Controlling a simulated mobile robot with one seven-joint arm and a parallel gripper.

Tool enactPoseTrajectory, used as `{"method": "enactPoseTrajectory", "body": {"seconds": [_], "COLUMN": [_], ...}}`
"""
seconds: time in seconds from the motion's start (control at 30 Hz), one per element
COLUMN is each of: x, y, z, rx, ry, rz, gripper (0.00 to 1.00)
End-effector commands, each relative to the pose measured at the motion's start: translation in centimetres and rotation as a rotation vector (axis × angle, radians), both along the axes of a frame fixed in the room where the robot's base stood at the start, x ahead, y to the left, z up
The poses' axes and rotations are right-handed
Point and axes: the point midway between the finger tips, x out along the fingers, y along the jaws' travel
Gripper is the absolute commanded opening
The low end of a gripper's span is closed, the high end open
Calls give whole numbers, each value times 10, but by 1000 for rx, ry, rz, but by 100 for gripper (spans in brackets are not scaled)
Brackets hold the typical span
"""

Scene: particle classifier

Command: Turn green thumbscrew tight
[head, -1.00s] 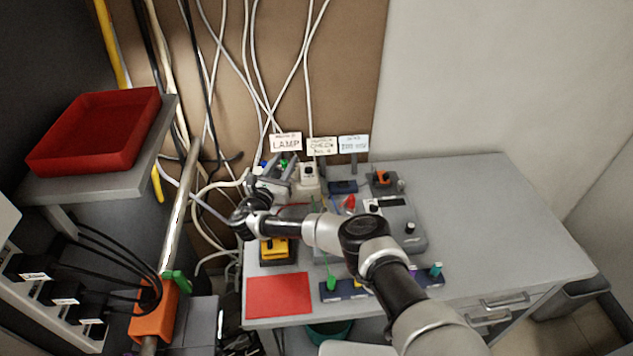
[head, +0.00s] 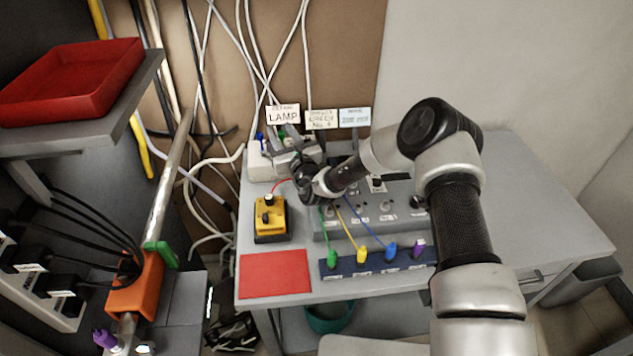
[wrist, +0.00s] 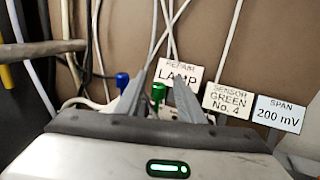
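A green knob (head: 283,133) stands beside a blue knob (head: 260,136) at the table's back left, below the LAMP sign. In the wrist view the green knob (wrist: 158,95) shows between the fingers of my gripper (wrist: 160,82), with the blue knob (wrist: 122,82) left of the left finger. My gripper is open, with a gap around the green knob; contact cannot be told. In the head view my gripper (head: 286,145) is partly hidden by my wrist. Another green handle (head: 160,253) sits on an orange clamp (head: 140,285) on the pole at left.
Signs (wrist: 180,76) stand close behind my gripper. A yellow box (head: 270,220), a grey device (head: 350,220) with colored cables and a red mat (head: 275,273) lie in front. A red tray (head: 70,80) is at upper left. The table's right side is clear.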

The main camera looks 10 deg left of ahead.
Motion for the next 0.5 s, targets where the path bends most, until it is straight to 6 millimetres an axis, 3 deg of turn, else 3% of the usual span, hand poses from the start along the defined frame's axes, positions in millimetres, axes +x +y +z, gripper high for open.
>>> {"method": "enactPoseTrajectory", "body": {"seconds": [0.03,0.23,0.5], "x": [1,2,1], "y": [-1,-2,-1], "z": [-8,-8,1], "rx": [-3,-7,-4], "ry": [-7,-6,4], "rz": [28,185,381], "gripper": [35,35,35]}}
